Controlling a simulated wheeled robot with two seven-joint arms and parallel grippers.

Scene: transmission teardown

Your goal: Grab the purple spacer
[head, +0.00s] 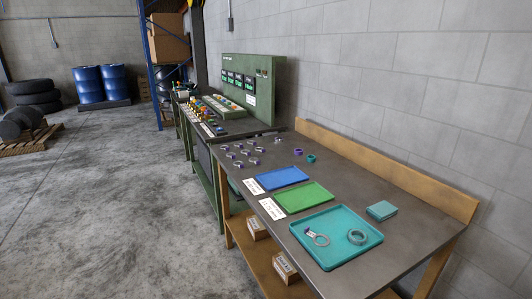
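A small purple ring-shaped part (298,152), which looks like the purple spacer, stands on the dark workbench top (350,175) toward the back. Another small pale purple part (277,140) lies farther back on the bench. Several small silver rings with purple-blue marks (237,155) lie to the left of the purple ring. Neither of my grippers is in view.
A wooden backboard (400,170) edges the wall side. Open concrete floor (110,200) lies left.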

